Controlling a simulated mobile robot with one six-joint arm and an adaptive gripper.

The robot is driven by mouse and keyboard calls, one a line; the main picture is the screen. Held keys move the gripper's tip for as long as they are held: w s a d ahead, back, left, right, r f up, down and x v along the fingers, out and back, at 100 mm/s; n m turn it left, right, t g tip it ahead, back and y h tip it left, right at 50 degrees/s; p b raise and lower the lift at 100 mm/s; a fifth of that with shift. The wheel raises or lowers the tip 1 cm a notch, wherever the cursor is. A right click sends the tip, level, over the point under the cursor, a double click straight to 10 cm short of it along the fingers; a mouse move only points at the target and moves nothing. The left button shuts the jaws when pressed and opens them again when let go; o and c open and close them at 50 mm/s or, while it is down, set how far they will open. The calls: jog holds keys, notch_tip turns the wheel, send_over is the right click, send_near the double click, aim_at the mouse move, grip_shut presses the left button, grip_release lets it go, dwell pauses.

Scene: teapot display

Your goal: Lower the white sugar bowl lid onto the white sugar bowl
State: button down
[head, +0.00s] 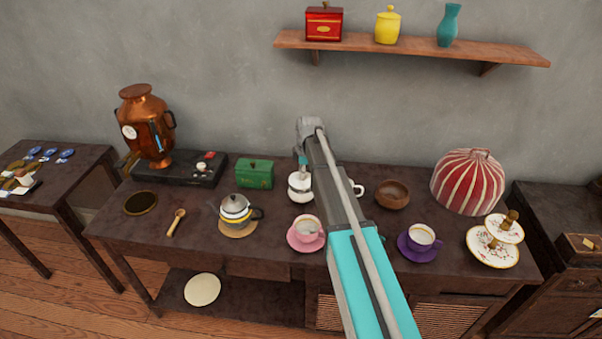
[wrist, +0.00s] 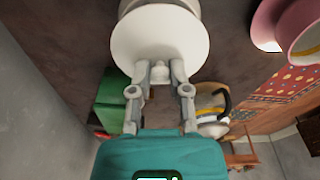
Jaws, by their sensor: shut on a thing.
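My gripper (wrist: 160,78) is shut on the knob of the white sugar bowl lid (wrist: 159,42), whose round white disc fills the top middle of the wrist view. Beyond the lid, a greyish rounded edge shows at the top of that view; I cannot tell for sure that it is the bowl. In the head view the white sugar bowl (head: 299,192) stands on the dark table, partly hidden by my arm. My gripper (head: 303,167) is right above it there. The frames do not show clearly whether the lid touches the bowl rim.
A green box (head: 254,173) stands left of the bowl. A pink cup (head: 306,228) on its saucer is in front, and a grey teapot (head: 236,209) is front left. A wooden bowl (head: 392,194) and a purple saucer (head: 405,250) are to the right. The shelf (head: 420,49) is on the wall.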

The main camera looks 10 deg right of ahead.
jog(key=shift+f+b, duration=0.45)
dwell(0.5)
jog(key=shift+f+b, duration=0.65)
jog(key=shift+f+b, duration=0.3)
dwell(0.8)
jog(key=c, duration=0.5)
grip_release()
jog(key=o, duration=0.5)
jog(key=shift+r, duration=0.1)
